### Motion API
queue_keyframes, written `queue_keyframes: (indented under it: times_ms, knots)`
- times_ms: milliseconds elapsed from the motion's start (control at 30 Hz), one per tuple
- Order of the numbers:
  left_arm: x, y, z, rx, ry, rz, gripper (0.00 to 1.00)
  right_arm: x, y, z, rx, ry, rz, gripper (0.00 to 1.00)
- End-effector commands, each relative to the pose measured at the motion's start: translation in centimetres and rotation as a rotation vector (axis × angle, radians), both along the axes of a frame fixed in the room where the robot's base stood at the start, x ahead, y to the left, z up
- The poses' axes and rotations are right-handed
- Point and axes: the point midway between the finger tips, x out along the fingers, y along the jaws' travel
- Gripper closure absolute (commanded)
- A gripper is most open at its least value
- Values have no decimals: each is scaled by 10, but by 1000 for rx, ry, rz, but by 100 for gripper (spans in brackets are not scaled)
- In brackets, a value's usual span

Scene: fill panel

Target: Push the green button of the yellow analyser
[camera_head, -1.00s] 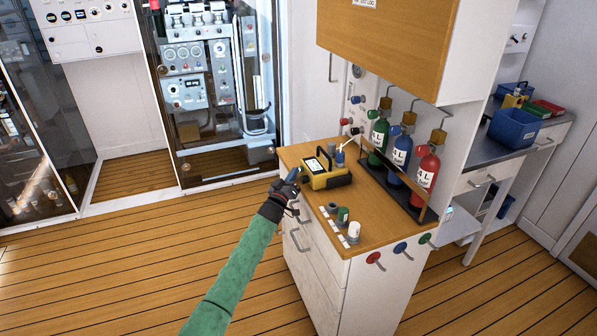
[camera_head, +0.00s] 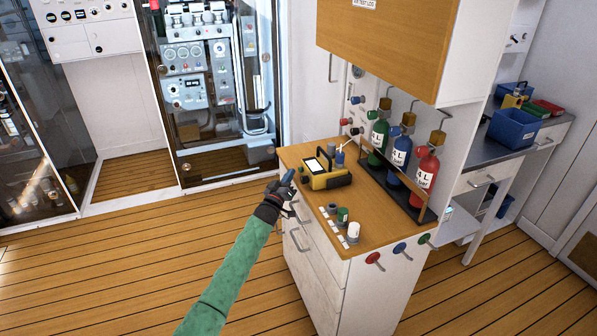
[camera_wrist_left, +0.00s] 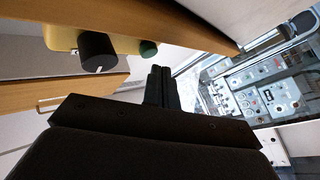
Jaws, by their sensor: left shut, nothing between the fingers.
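The yellow analyser (camera_head: 331,182) with a black frame and a pale screen (camera_head: 316,165) sits on the wooden top of the cabinet. In the left wrist view, its yellow body (camera_wrist_left: 60,38) shows at the top left, with a black knob (camera_wrist_left: 97,52) and the green button (camera_wrist_left: 148,48) sticking out. My left gripper (camera_head: 289,177) is shut and empty, at the cabinet's left edge just left of the analyser. In the wrist view, its fingertips (camera_wrist_left: 160,72) appear just below the green button; a gap shows between them. My right gripper is out of view.
The cabinet top (camera_head: 375,218) also bears a blue cup (camera_head: 339,158), small capped containers (camera_head: 343,215) and a rack with green, blue and red bottles (camera_head: 401,153). A wooden wall cupboard (camera_head: 390,45) overhangs its back. Open floor (camera_head: 120,270) lies to the left.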

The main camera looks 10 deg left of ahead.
Motion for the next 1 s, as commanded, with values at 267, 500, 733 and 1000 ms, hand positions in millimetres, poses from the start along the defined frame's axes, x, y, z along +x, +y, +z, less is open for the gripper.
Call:
queue_keyframes:
  times_ms: [267, 500, 733, 1000]
  knots:
    - [-9, 14, 1, 1, 1, 1, 100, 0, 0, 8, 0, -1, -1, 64]
    - [-20, 29, 1, 0, 1, 0, 100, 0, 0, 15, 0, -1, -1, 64]
    - [-30, 45, 1, 0, 1, 0, 100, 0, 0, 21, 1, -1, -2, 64]
    - [-34, 50, 0, 0, 0, 0, 100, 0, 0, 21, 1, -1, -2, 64]
